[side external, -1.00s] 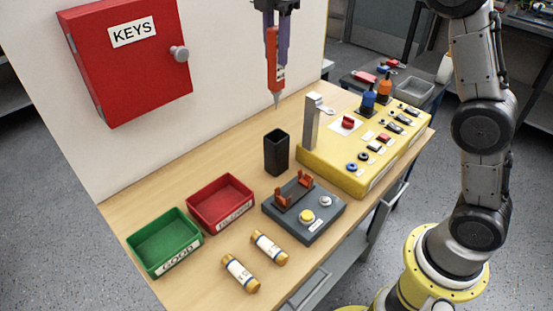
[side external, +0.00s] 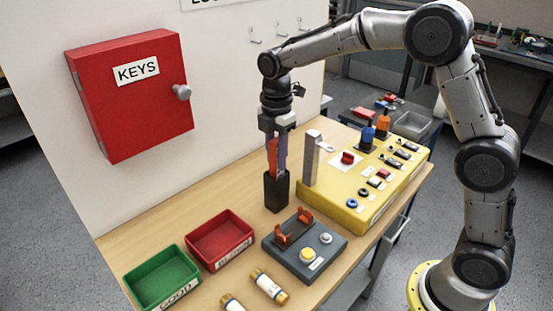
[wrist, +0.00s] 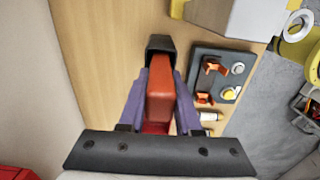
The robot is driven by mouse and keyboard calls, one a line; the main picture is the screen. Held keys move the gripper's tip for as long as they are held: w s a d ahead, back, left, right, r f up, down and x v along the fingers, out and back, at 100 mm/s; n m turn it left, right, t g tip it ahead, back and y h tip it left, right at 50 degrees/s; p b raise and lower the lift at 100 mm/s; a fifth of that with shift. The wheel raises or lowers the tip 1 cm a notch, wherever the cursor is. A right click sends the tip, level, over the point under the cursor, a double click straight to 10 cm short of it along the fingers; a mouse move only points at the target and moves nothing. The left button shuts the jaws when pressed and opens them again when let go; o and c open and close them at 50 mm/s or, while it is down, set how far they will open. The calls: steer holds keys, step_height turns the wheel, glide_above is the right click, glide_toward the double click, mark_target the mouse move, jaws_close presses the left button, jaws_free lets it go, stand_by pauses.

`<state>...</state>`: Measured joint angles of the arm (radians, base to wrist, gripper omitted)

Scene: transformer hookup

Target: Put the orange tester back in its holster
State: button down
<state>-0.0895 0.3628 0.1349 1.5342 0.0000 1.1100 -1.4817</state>
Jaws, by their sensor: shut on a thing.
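The orange tester (side external: 271,156) hangs upright in my gripper (side external: 277,166). Its slim tip is out of sight, and its lower body meets the mouth of the black square holster (side external: 276,193); it appears to be inside, though how deep I cannot tell. The holster stands upright on the bench. In the wrist view the purple fingers of my gripper (wrist: 160,82) are closed on both sides of the tester (wrist: 160,97). The far rim of the holster (wrist: 160,43) shows just beyond it.
The grey fuse fixture (side external: 318,257) is close in front of the holster. The yellow panel (side external: 345,200) with its metal post (side external: 311,160) stands to the right. The red bin (side external: 221,238) and green bin (side external: 161,276) are to the left. The red key cabinet (side external: 130,95) hangs behind.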

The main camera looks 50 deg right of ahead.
steer(key=shift+f, duration=0.75)
steer(key=c, duration=0.6)
jaws_free()
